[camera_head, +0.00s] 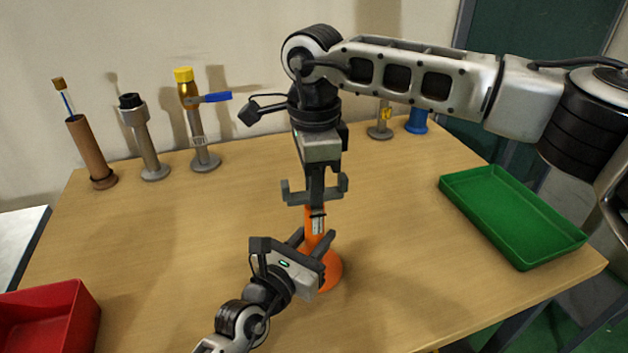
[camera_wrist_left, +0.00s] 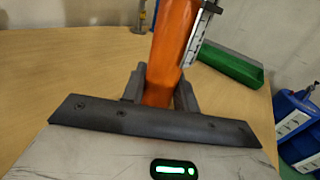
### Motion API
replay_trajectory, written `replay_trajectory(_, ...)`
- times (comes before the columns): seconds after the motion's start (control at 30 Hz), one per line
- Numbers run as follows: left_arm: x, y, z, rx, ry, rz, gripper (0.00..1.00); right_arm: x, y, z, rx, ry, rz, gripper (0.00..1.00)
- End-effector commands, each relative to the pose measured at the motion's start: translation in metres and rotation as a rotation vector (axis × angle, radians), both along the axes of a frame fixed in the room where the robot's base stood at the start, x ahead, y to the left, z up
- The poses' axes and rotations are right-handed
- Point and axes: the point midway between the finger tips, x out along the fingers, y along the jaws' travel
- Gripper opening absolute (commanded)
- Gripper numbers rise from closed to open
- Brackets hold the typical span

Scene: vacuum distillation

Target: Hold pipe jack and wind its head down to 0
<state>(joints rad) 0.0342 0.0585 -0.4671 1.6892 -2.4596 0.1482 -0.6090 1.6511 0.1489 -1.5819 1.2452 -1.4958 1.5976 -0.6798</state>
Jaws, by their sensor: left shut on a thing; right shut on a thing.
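The orange pipe jack (camera_head: 331,272) stands on the wooden table, with a pale scale strip (camera_head: 318,224) on its upper body. My left gripper (camera_head: 312,244) is shut on the jack's body from the near left. The left wrist view shows the orange body (camera_wrist_left: 172,50) between the fingers and the scale (camera_wrist_left: 200,35) on its right side. My right gripper (camera_head: 315,190) points down from above and is shut at the jack's top. The jack's head is hidden by the right gripper, so its scale reading cannot be told.
A brown tube (camera_head: 90,150), a grey fitting (camera_head: 146,140) and a yellow-capped valve (camera_head: 195,115) with a blue handle stand at the back left. A red bin (camera_head: 50,315) is front left. A green tray (camera_head: 512,215) lies right. A blue piece (camera_head: 417,121) stands at the back.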

Motion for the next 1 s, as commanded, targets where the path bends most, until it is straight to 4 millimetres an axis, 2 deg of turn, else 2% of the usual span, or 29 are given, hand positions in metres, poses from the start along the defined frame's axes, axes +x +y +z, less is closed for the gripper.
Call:
replay_trajectory(0.2,0.001,0.001,-0.001,0.000,0.002,0.003,0.00,-0.001,0.001,0.002,0.002,0.000,0.000,0.00)
replay_trajectory(0.23,0.001,0.001,-0.001,0.000,0.002,0.003,0.00,-0.001,0.001,0.002,0.002,0.000,0.000,0.28)
replay_trajectory(0.3,0.001,0.001,-0.001,0.000,0.002,0.003,0.00,-0.001,0.001,0.002,0.002,0.000,0.001,0.42)
replay_trajectory(0.57,0.001,0.001,-0.001,0.001,0.002,0.002,0.00,0.000,0.000,0.002,0.001,0.000,0.002,0.42)
replay_trajectory(0.67,0.001,0.001,0.000,0.001,0.002,0.002,0.00,0.000,0.001,0.008,0.001,-0.002,0.002,0.42)
replay_trajectory(0.77,0.000,0.001,0.000,0.001,0.002,0.002,0.00,0.001,0.001,0.021,0.002,-0.005,0.001,0.42)
replay_trajectory(1.0,0.000,0.001,-0.001,0.001,0.000,0.002,0.00,0.000,0.001,0.073,0.003,-0.004,0.001,0.42)
